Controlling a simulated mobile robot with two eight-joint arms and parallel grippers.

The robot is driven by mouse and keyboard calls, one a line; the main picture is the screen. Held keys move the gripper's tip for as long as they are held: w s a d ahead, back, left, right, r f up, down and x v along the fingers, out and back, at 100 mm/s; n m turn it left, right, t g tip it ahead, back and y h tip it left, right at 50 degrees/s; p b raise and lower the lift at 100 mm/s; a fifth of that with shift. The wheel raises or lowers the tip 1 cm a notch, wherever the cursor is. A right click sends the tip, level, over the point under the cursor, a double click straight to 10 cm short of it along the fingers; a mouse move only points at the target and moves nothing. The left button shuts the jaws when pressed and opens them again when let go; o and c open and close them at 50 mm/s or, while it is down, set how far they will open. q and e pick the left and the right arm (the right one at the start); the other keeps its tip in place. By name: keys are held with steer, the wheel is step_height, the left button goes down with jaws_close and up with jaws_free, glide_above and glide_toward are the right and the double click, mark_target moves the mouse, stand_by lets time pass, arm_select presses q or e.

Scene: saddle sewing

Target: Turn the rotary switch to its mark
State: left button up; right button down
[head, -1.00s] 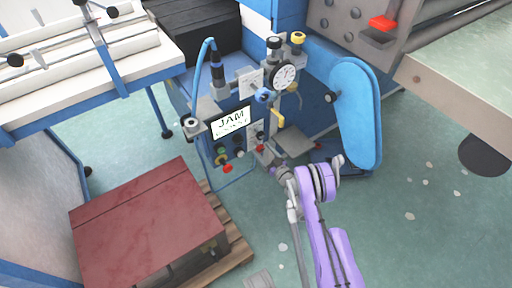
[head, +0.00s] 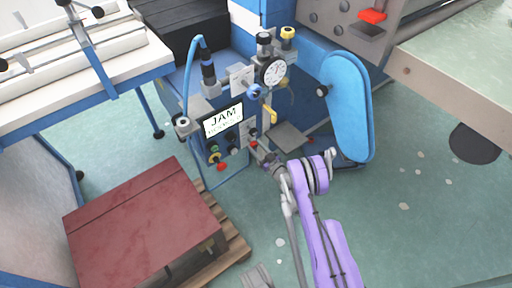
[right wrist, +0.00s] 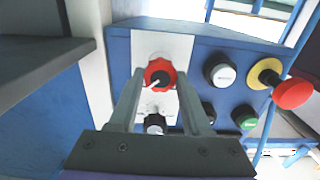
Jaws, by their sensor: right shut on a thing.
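The rotary switch (right wrist: 159,73) is a red scalloped knob with a dark centre and a white pointer line, on a white plate of the blue control panel. In the right wrist view its pointer slants toward the lower left. Small markings on the plate below it are too small to read. My right gripper (right wrist: 160,88) is shut on the knob, one finger at each side. In the head view my right gripper (head: 259,149) reaches the panel's lower right, where the knob is small and partly covered. My left gripper is not in view.
A screen (head: 222,120) reads JAM. A dark red box (head: 140,225) on a pallet stands left; open floor lies right.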

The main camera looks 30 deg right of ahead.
steer(key=shift+n, duration=0.3)
steer(key=n, duration=0.3)
steer(key=shift+a, duration=0.1)
steer(key=n, duration=0.5)
steer(key=shift+n, duration=0.4)
steer(key=n, duration=0.4)
steer(key=shift+a+f+n, duration=0.1)
steer(key=shift+n, duration=2.1)
steer(key=shift+c, duration=1.7)
jaws_free()
steer(key=shift+f, duration=0.1)
